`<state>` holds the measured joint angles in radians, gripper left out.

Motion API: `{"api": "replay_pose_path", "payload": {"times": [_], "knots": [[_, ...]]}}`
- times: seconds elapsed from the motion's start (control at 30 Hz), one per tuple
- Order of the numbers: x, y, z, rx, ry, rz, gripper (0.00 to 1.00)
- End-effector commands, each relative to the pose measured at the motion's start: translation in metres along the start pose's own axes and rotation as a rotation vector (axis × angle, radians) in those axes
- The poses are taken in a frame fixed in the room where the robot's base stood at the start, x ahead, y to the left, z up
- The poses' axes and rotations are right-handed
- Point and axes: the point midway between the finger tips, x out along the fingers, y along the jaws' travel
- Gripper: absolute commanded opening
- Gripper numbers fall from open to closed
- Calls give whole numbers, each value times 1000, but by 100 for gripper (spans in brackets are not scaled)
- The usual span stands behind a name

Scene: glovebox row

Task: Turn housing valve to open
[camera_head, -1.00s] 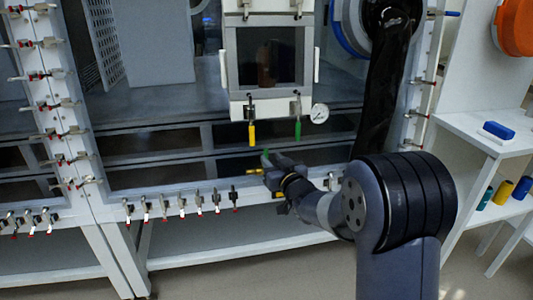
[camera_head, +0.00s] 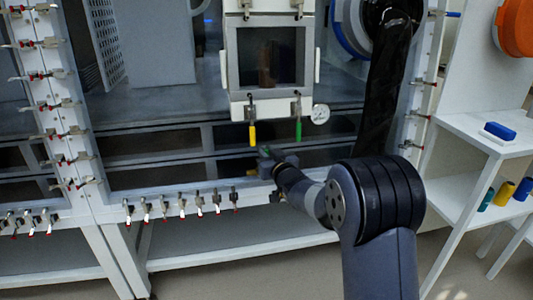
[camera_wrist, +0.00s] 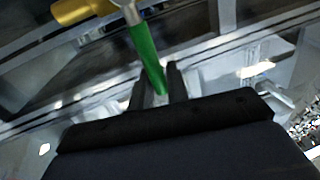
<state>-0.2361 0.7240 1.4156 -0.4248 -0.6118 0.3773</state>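A glovebox pass-through door (camera_head: 266,57) hangs above my gripper, with a yellow handle (camera_head: 252,134), a green handle (camera_head: 298,130) and a round gauge (camera_head: 320,114) below. A white shelf (camera_head: 455,124) stands at right.

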Motion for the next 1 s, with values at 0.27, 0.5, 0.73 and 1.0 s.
{"api": "replay_pose_path", "payload": {"times": [0.27,0.5,0.73,1.0], "knots": [[0,0,0,0,0,0,0],[0,0,0,0,0,0,0],[0,-1,0,-15,-2,-2,0],[2,-11,2,-129,-24,-16,0]]}}
